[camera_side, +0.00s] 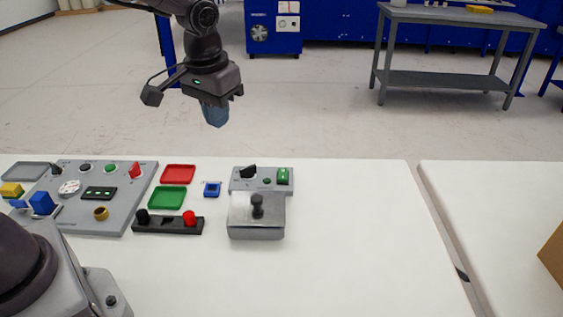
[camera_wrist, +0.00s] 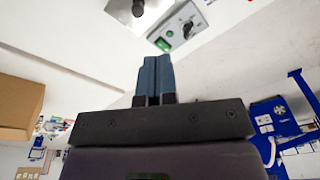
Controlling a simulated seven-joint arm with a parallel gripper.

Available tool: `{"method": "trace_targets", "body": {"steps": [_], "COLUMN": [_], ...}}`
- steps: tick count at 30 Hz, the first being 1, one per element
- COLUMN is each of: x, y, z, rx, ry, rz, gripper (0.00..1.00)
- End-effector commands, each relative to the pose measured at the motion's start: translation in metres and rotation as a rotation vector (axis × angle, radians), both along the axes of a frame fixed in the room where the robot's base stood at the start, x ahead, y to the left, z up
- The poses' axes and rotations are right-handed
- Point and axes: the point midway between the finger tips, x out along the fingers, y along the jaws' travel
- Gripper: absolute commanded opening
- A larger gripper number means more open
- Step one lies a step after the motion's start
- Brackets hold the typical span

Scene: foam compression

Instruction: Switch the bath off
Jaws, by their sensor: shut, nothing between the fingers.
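The bath is a metal box (camera_side: 240,222) with a black lid knob (camera_side: 257,206), standing on the white table. Behind it is a grey control panel (camera_side: 262,186) with a black knob (camera_side: 248,172), a small green spot (camera_side: 267,181) and a bright green switch (camera_side: 283,176). In the wrist view the panel (camera_wrist: 206,13) shows upper right, with its green switch (camera_wrist: 163,44) and black knob (camera_wrist: 187,29); the bath box (camera_wrist: 118,9) is at the top edge. My gripper (camera_side: 214,121) is shut and empty, well above and behind the panel, touching nothing. Its blue fingers (camera_wrist: 154,62) are together.
Left of the bath are a red tray (camera_side: 178,174), a green tray (camera_side: 167,198), a small blue block (camera_side: 211,189) and a black bar (camera_side: 167,225) with a red knob. A larger grey panel (camera_side: 115,213) stands further left. The table right of the bath is clear.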

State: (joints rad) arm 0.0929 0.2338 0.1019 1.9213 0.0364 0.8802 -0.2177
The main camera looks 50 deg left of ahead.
Motion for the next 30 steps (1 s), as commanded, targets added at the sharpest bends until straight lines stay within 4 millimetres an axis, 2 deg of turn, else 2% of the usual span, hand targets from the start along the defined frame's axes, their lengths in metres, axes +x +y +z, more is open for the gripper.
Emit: {"method": "trace_targets", "body": {"steps": [1, 9, 14, 16, 19, 24, 30], "x": [0.015, 0.091, 0.133, 0.151, 0.170, 0.169, 0.169], "y": [0.001, 0.009, 0.013, 0.015, 0.015, 0.015, 0.015], "z": [-0.013, -0.076, -0.105, -0.104, -0.086, -0.086, -0.085], "rx": [0.010, 0.068, 0.096, 0.095, 0.071, 0.059, 0.057], "ry": [0.013, 0.018, -0.038, -0.084, -0.162, -0.172, -0.172], "rz": [0.026, 0.217, 0.351, 0.417, 0.505, 0.577, 0.580], "gripper": [0.00, 0.00, 0.00, 0.00, 0.00, 0.00, 0.00]}}
